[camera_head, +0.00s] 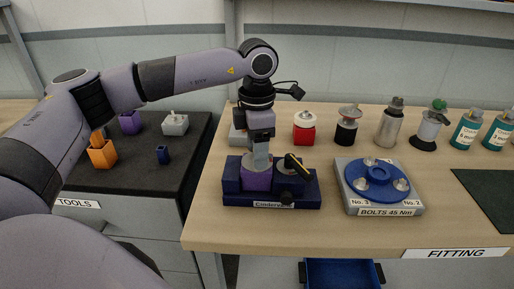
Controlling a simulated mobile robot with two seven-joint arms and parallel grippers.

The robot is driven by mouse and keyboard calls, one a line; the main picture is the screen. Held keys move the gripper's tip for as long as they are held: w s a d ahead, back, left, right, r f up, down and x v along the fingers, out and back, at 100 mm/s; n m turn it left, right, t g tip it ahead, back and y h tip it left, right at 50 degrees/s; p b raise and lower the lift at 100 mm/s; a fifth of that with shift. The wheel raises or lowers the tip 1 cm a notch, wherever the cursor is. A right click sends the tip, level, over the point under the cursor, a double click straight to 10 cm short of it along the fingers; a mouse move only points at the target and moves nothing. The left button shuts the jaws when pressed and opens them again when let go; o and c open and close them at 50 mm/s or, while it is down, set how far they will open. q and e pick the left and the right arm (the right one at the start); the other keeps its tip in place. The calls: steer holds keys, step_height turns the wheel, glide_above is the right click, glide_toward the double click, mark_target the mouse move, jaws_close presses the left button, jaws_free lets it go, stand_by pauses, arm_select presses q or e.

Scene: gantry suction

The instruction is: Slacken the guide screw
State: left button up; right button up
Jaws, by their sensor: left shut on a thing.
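A dark blue fixture (231,185) with a partly readable name label stands on the wooden bench. A purple block (257,181) sits in its left part. I cannot tell for sure which part is the guide screw. My left gripper (262,161) points down over the purple block. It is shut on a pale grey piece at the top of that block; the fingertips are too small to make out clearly. My right gripper is not in view.
To the right is a grey plate (350,196) with a blue flange (377,183), labelled BOLTS 45 Nm. Behind stand a red jar (304,134), several bottles and other containers. At left is a dark tool top with an orange holder (102,154). The front bench strip is clear.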

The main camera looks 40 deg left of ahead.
arm_select(q)
steer(key=o, duration=1)
steer(key=shift+o, duration=0.2)
steer(key=shift+r, duration=0.1)
step_height(320, 180, up, 7)
steer(key=shift+r, duration=0.1)
